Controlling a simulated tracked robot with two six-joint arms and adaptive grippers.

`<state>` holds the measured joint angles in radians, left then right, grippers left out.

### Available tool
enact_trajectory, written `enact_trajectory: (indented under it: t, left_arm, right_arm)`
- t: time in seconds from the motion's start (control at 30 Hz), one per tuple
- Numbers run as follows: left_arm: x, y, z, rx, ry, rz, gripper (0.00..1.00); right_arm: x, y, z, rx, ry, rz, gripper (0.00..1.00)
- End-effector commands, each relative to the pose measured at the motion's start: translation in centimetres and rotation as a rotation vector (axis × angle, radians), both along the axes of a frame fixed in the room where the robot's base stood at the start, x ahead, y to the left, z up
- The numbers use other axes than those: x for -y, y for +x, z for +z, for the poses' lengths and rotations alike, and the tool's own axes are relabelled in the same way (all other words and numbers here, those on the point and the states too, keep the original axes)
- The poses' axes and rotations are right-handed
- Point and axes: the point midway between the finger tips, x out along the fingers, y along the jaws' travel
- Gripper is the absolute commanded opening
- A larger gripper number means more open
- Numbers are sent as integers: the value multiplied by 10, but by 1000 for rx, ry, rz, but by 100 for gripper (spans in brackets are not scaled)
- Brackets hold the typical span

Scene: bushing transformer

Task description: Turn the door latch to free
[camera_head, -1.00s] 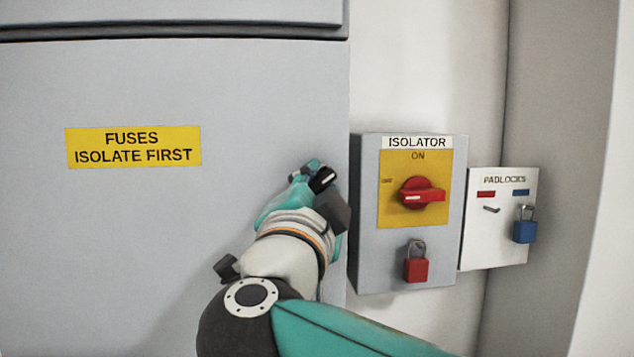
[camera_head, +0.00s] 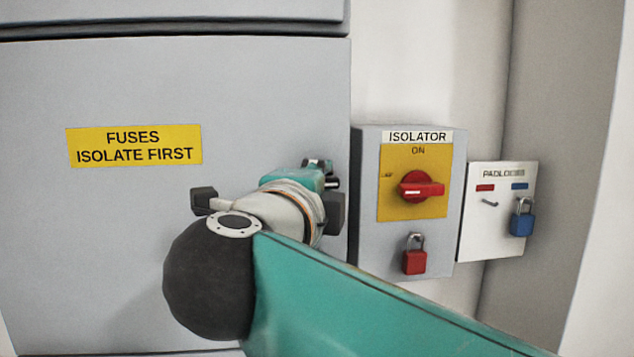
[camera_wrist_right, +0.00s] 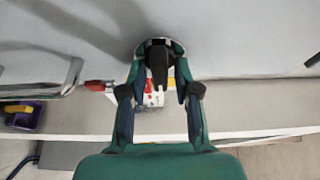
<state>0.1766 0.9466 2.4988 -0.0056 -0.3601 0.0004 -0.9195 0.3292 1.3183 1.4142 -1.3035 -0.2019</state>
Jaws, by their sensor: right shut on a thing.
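The grey cabinet door (camera_head: 120,230) with a yellow "FUSES ISOLATE FIRST" label fills the left of the head view. My right gripper (camera_head: 325,174) is at the door's right edge, and my wrist and arm hide most of the latch there. In the right wrist view my right gripper (camera_wrist_right: 159,75) is shut on the black door latch (camera_wrist_right: 158,62), with a finger on each side of it. The latch's exact angle cannot be read. My left gripper is not in view.
Right of the door stands the isolator box (camera_head: 367,200), its red handle (camera_head: 420,190) sideways, with a red padlock (camera_head: 414,261) below. Beside it is a padlock board (camera_head: 478,235) with a blue padlock (camera_head: 521,222). My forearm crosses the lower right.

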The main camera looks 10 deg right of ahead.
Motion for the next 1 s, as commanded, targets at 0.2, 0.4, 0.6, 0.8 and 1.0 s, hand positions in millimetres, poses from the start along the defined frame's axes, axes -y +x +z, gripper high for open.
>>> enact_trajectory:
  t: [0.2,0.4,0.6,0.8,1.0]
  left_arm:
    - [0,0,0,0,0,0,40]
    - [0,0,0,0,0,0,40]
    - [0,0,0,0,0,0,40]
    - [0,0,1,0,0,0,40]
    - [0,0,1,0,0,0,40]
  right_arm:
    - [1,1,-3,-8,11,-5,0]
    - [1,1,-4,-8,10,-6,0]
    - [1,1,-3,-6,9,-4,41]
    - [0,-1,-1,-3,9,-2,41]
    - [-9,-20,-1,-3,9,2,41]
